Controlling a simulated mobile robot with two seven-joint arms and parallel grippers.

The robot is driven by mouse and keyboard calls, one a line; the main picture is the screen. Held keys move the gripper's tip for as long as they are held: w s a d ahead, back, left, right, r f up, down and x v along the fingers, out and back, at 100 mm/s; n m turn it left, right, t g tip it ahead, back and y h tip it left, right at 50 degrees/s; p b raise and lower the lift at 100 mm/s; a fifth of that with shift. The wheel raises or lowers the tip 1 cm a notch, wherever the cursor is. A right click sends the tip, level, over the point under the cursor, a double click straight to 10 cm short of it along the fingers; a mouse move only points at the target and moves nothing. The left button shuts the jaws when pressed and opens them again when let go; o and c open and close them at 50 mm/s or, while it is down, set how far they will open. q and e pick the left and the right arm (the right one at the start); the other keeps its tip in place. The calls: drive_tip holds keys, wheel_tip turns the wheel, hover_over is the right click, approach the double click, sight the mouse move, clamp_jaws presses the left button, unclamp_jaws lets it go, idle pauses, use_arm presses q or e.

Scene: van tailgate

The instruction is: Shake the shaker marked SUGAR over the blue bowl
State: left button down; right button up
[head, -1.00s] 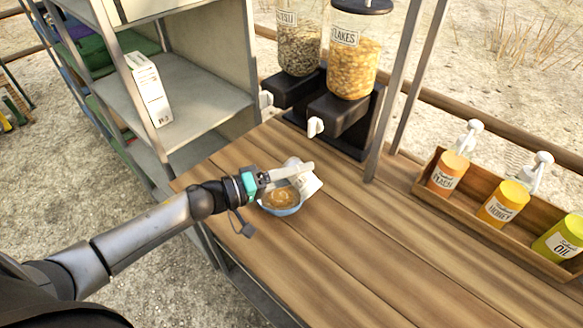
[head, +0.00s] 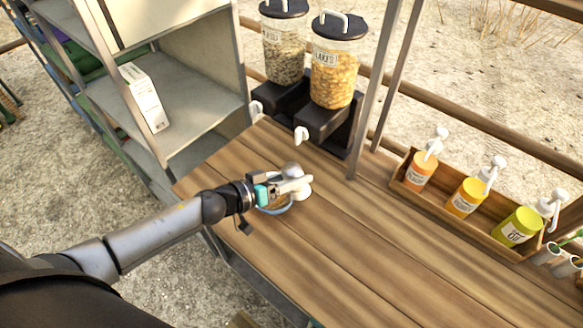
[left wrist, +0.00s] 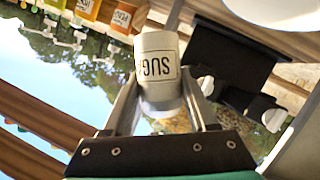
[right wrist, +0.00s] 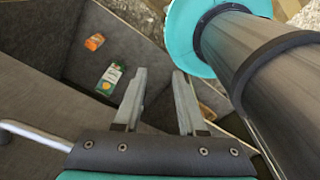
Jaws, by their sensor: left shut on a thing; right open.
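My left gripper (head: 294,187) is shut on the shaker marked SUGAR (left wrist: 158,68), a pale cylinder with a black-framed label. In the left wrist view the label reads upside down and the shaker sits between both fingers. In the head view the gripper and shaker are over the blue bowl (head: 277,210), and they hide much of it. The bowl stands on the wooden counter with something brown inside. My right gripper (right wrist: 158,100) is open and empty in the right wrist view, away from the counter top.
Two cereal dispensers (head: 333,72) stand behind the bowl. A wooden tray (head: 455,214) with several pump bottles is at the right. A metal post (head: 375,90) rises between them. A grey shelf (head: 195,100) with a white carton (head: 144,97) is at the left. The front counter is clear.

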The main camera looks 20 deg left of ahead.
use_arm(q)
drive_tip(key=r+m+p, duration=0.1)
drive_tip(key=p, duration=0.1)
drive_tip(key=r+m+y+p, duration=0.1)
drive_tip(key=p, duration=0.1)
drive_tip(key=shift+s+d, duration=0.15)
drive_tip(key=shift+d, duration=0.2)
drive_tip(key=shift+d+r+m+y+p, duration=0.15)
drive_tip(key=shift+m+y+p, duration=0.35)
drive_tip(key=shift+p, duration=0.2)
drive_tip(key=shift+d+r+m, duration=0.1)
drive_tip(key=shift+m, duration=0.2)
